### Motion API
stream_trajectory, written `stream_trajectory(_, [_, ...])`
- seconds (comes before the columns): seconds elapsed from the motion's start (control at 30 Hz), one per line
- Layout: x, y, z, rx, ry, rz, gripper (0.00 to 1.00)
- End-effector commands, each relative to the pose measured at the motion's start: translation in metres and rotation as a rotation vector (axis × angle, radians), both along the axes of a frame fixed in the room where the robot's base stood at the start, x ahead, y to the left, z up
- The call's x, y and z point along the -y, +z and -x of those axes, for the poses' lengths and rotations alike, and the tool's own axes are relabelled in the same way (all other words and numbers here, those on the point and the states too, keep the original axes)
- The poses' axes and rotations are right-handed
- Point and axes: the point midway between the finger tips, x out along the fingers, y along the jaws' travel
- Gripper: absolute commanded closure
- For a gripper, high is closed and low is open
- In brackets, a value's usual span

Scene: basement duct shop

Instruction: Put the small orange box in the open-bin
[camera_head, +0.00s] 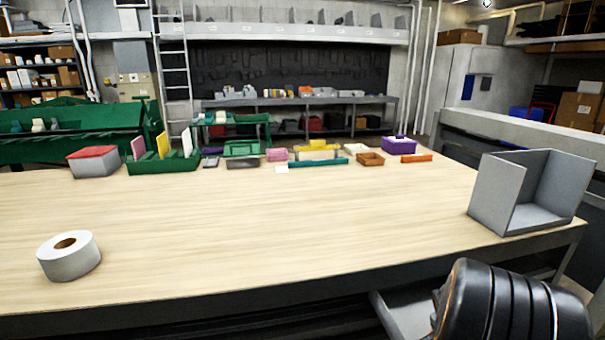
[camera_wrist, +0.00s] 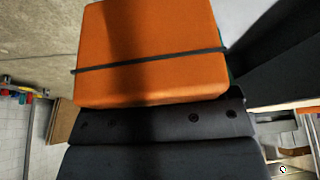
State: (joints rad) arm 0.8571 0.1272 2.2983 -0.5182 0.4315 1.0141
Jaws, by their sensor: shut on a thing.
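The small orange box (camera_wrist: 150,35) fills the upper middle of the wrist view, with a thin dark band across it. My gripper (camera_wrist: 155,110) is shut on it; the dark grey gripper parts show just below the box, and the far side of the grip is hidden. The grey open-bin (camera_head: 495,192) stands on the right end of the wooden table in the head view, open at the top and toward the front. The gripper and the held box are not visible in the head view; only a black part of my arm shows at bottom right.
The wooden table (camera_head: 270,225) is mostly clear in the middle. A white tape roll (camera_head: 69,260) is at front left. A grey box with a red top (camera_head: 94,163), a green tray (camera_head: 165,163), a purple box (camera_head: 399,146) and several small items line the back edge.

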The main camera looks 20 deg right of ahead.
Motion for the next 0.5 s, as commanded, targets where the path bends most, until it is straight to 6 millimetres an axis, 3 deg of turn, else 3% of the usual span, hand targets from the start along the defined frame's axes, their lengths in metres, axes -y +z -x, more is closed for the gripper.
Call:
stream_trajectory(0.13, [-0.007,-0.003,-0.020,0.003,0.214,0.000,0.49])
stream_trajectory(0.27, [-0.031,-0.009,-0.057,0.003,0.458,-0.001,0.49])
stream_trajectory(0.37, [-0.063,-0.015,-0.092,0.002,0.670,-0.002,0.49])
stream_trajectory(0.5, [-0.130,-0.025,-0.143,0.001,0.977,-0.003,0.49])
